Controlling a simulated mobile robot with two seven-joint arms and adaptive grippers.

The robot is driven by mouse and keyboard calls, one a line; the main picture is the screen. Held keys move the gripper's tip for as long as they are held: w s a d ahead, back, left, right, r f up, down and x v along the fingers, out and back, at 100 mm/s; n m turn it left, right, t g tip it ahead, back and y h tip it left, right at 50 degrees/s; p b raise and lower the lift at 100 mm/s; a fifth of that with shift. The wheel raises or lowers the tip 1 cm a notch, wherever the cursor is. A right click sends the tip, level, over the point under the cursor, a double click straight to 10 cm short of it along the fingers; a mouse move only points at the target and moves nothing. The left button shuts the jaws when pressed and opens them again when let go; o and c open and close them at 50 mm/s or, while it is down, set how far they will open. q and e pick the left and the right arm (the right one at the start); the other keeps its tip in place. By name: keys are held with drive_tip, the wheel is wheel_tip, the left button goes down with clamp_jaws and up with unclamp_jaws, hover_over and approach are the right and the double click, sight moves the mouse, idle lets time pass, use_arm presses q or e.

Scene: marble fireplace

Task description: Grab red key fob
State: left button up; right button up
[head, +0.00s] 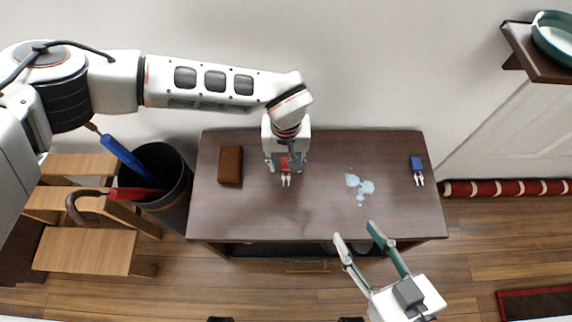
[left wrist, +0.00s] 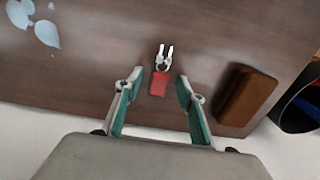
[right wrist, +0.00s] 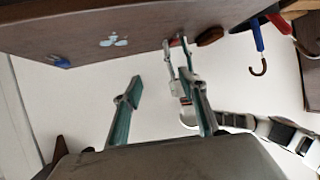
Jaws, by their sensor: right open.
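The red key fob (head: 285,162), with two silver keys, lies on the dark wooden table. In the left wrist view the red fob (left wrist: 159,83) sits between the fingertips of my left gripper (left wrist: 160,77), with a gap on each side. My left gripper (head: 286,163) is open, pointing down over the fob, and partly hides it in the head view. My right gripper (head: 355,232) is open and empty off the table's front edge, to the right of the fob.
A brown wallet (head: 231,165) lies just left of the fob. A blue key fob (head: 417,163) with keys lies at the table's right end, and pale blue patches (head: 360,186) lie between. A dark bin (head: 172,185) with umbrellas stands left of the table (head: 325,215).

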use_arm(q)
clamp_jaws()
drive_tip(key=shift+r, duration=0.1)
